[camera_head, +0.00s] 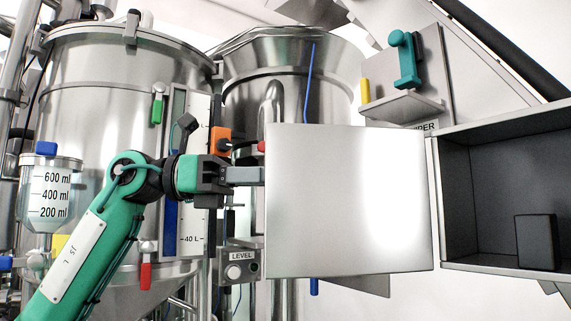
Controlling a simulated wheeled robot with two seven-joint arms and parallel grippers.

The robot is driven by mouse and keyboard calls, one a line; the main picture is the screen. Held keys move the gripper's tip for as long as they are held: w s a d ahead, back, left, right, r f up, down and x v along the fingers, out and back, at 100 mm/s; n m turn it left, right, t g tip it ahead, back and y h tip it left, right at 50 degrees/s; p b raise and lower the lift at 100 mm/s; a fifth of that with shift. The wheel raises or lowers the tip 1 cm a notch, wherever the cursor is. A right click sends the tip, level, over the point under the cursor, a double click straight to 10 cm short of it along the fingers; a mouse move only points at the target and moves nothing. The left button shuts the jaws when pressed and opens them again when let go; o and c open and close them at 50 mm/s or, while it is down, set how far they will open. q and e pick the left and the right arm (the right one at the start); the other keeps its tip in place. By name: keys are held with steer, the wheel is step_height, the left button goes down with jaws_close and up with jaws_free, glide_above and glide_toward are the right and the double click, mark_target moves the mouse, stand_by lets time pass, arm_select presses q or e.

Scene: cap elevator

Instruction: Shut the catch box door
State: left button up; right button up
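The catch box door (345,200) is a flat silver panel that stands wide open, swung out to the left of the catch box (447,200). The box is grey with a dark, open interior, and its near edge meets the door's right edge. My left gripper (250,176) is at the door's left edge, a little above mid-height. Its fingertips end at or behind that edge, so I cannot tell whether they touch or grip it. My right gripper is not in view.
A dark block (536,242) sits inside the box. Large steel tanks (110,90) fill the back left. An orange switch (220,140) and a LEVEL button panel (240,265) are close to my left gripper. A teal handle (405,60) is above the door.

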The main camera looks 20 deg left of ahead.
mark_target(285, 177)
arm_select(q)
steer(key=shift+p+x, duration=0.4)
steer(key=shift+x, duration=1.2)
jaws_close()
